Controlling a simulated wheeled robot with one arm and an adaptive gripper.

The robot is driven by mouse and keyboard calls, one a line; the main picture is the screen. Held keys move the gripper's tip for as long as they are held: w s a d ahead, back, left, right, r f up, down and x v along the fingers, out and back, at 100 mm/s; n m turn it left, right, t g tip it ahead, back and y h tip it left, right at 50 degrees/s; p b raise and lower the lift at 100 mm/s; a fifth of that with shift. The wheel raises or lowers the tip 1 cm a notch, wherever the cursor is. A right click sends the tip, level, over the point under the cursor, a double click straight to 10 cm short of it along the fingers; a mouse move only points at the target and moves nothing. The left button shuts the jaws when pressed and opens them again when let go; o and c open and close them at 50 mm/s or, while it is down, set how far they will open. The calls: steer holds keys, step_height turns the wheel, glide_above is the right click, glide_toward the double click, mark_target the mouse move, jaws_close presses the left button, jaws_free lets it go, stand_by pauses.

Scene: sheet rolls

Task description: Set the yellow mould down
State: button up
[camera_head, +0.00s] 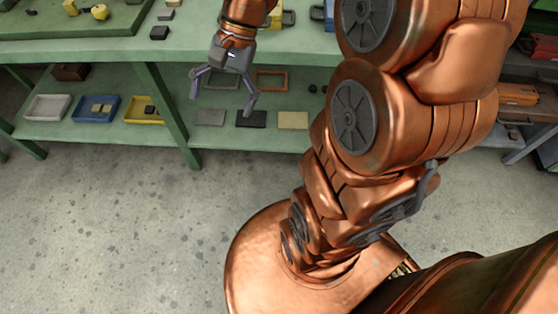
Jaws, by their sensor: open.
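My gripper (222,98) hangs in front of the green bench (180,52), its two fingers spread wide. I see nothing held between them. A small rounded yellow piece (100,12) sits on the green board at the upper left. A smaller yellowish piece (70,7) is beside it. Another yellow thing (288,18) shows on the bench top just right of my wrist, partly cut off by the arm. Which of these is the yellow mould I cannot tell at this size.
The lower shelf (90,133) holds a white tray (33,117), a blue tray (78,114) and a yellow tray (130,119). Grey, black and cream plates (292,121) lie to their right, with an orange frame (258,80) behind. My arm hides much of the right side. Open floor lies in front.

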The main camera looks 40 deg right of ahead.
steer(key=s+f+n+h, duration=0.2)
steer(key=s+n+h, duration=0.1)
steer(key=s, duration=0.5)
steer(key=s+d+f+n+g+h, duration=0.1)
steer(key=s+f+n+h, duration=0.2)
steer(key=s+n, duration=0.3)
steer(key=shift+s+d, duration=0.25)
steer(key=shift+s, duration=0.9)
step_height(320, 180, up, 19)
steer(key=t+p, duration=0.1)
steer(key=p, duration=1.7)
steer(key=shift+r, duration=0.2)
